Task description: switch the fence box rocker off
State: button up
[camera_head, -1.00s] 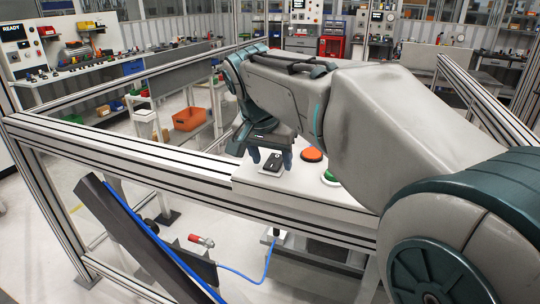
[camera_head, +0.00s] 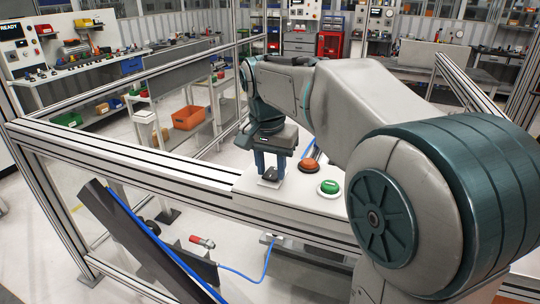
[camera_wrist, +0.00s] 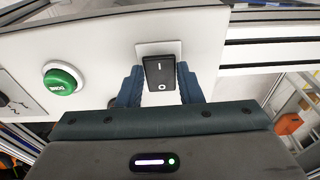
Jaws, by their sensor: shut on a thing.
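The fence box rocker (camera_wrist: 158,75) is a black switch marked I and O on a pale square plate (camera_wrist: 172,48). In the head view the rocker (camera_head: 270,174) shows only partly at the gripper's tips. My gripper (camera_head: 269,170) points down over it. In the wrist view its two blue-grey fingers (camera_wrist: 160,88) stand either side of the rocker, shut on it. The lower part of the rocker is close to the gripper body. I cannot tell which way it is tilted.
An orange-red button (camera_head: 309,166) and a green button (camera_head: 329,187) sit beside the rocker on the white box top (camera_head: 295,197). The green button also shows in the wrist view (camera_wrist: 62,80). Metal fence rails (camera_head: 120,155) run to the left.

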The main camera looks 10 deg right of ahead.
aim_at(270, 177)
jog(key=shift+w+r+g+p, duration=0.1)
jog(key=shift+g+p, duration=0.3)
jog(key=shift+p, duration=0.05)
jog(key=o, duration=1)
jog(key=r, duration=1.3)
jog(key=shift+s+a+r, duration=0.2)
jog(key=shift+s+r, duration=0.15)
jog(key=shift+s, duration=0.05)
